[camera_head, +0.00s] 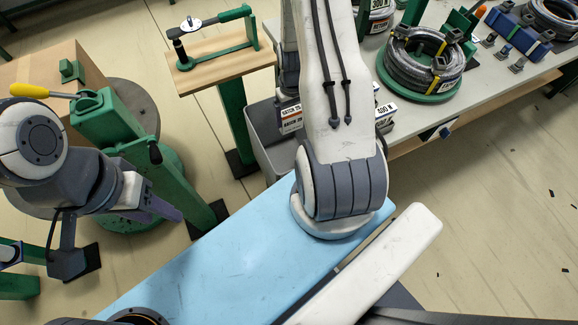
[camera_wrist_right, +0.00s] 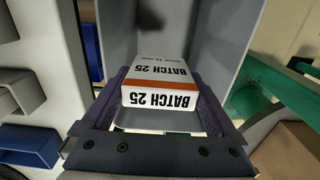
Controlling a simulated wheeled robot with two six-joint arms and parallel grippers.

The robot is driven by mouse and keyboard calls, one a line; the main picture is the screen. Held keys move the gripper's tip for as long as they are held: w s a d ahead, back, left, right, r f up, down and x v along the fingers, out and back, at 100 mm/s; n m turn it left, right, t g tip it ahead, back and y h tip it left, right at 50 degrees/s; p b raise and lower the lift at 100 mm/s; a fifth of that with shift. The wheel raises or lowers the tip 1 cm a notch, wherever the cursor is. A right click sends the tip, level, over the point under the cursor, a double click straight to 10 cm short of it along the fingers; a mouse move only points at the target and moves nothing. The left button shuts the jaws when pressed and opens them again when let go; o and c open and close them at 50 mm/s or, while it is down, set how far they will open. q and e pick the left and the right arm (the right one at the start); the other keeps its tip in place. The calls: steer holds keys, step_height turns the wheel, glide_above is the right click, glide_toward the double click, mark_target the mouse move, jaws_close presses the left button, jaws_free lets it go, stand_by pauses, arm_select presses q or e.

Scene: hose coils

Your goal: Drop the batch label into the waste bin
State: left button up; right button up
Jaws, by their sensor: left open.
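The batch label (camera_wrist_right: 160,85) is a white block with an orange band and black "BATCH 25" print. In the right wrist view it sits between the purple fingers of my right gripper (camera_wrist_right: 162,105), which is shut on it. In the head view the label (camera_head: 291,119) shows just beyond my right arm, at the waste bin's opening. The grey waste bin (camera_head: 262,148) is partly hidden by that arm; its walls (camera_wrist_right: 218,40) surround the label in the wrist view. My left gripper (camera_head: 122,240) is open and empty at the left, away from the bin.
A grey workbench (camera_head: 415,128) at the upper right carries a hose coil (camera_head: 424,58) on a green stand and a blue rack (camera_head: 515,30). A green stand with a wooden top (camera_head: 222,70) is behind the bin. A green fixture with a yellow handle (camera_head: 100,115) is near my left arm.

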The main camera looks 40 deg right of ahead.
steer(key=shift+o, duration=0.2)
step_height(320, 180, up, 10)
steer(key=shift+r+b, duration=0.25)
steer(key=shift+b, duration=0.05)
stand_by(0.5)
